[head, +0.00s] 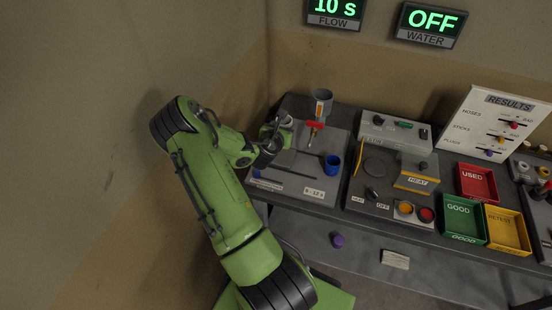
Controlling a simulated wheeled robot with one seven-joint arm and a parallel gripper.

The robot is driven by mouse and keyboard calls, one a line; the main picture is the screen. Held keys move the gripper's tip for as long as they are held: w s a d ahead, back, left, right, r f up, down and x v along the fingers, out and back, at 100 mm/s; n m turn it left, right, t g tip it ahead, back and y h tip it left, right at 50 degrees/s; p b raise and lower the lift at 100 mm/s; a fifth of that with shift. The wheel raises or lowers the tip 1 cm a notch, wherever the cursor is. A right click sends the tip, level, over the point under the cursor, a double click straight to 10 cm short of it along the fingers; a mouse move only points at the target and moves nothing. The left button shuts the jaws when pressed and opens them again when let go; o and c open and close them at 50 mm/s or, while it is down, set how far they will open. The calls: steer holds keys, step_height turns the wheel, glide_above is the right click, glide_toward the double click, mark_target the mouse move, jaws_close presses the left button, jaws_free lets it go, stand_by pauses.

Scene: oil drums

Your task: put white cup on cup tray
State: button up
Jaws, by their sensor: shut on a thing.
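My gripper (279,130) is over the left end of the bench, left of the grey funnel-like vessel (322,100) and the red handle (314,124). It is shut on a small pale thing, which looks like the white cup (286,119); it is small and partly hidden by my gripper. No other white cup shows. A blue cup (332,164) stands on the grey panel, right of my gripper. I cannot tell which surface is the cup tray; a label at the panel's front left is too small to read.
A thin dark rod (292,171) lies on the panel. To the right are the heater box (416,172), the green tray (459,218), the red tray (477,183) and the yellow tray (507,230). A purple thing (337,240) is below the bench's front edge.

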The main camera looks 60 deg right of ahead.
mark_target(281, 156)
steer(key=shift+w+f+b, duration=0.25)
steer(key=shift+f+b, duration=0.3)
steer(key=shift+f, duration=0.45)
step_height(281, 156, down, 10)
steer(key=b, duration=0.3)
steer(key=o, duration=1.1)
